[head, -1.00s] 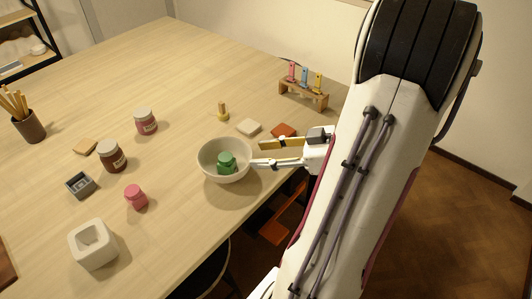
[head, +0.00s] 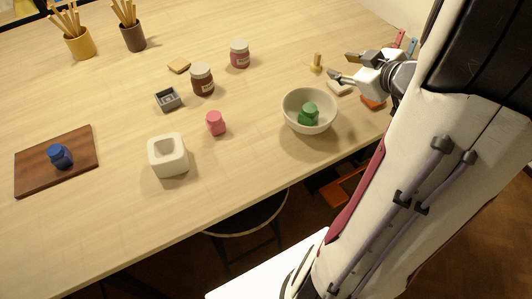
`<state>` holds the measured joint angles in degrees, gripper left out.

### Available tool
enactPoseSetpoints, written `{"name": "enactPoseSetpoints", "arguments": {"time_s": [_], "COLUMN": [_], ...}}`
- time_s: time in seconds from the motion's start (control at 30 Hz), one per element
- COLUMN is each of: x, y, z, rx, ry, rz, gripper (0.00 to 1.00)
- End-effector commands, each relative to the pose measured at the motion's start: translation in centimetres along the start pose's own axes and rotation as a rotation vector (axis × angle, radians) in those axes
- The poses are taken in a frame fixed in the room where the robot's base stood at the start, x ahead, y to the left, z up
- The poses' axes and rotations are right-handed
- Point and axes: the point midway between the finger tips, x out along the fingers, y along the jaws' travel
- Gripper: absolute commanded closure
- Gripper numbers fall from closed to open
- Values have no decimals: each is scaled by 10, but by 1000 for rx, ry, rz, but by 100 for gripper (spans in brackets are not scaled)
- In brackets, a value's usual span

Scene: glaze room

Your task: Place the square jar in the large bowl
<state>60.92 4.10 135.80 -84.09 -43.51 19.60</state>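The large bowl (head: 291,116) is pale and round and stands near the table's right front edge. A small green jar (head: 309,114) sits inside it; its outline looks blocky, but I cannot be sure that it is the square one. Similar small jars are a pink one (head: 215,123) left of the bowl and a blue one (head: 60,156) at the far left. My gripper (head: 343,66) is open and empty, above and to the right of the bowl, apart from the green jar. Its two fingers point left.
A white block with a square hollow (head: 168,168) and a grey square box (head: 168,99) stand left. Two labelled jars, brown (head: 202,80) and pink (head: 240,54), stand behind. The blue jar is on a brown board (head: 35,178). A peg (head: 317,62) and tiles are near my gripper.

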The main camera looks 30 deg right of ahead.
Motion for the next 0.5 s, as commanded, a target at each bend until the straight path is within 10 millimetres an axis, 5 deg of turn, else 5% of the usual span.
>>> {"name": "enactPoseSetpoints", "arguments": {"time_s": [0.27, 0.5], "x": [-7, -27], "y": [13, 3], "z": [-48, -75], "rx": [-17, 35], "ry": [-82, -148], "rz": [177, 275], "gripper": [64, 64]}}
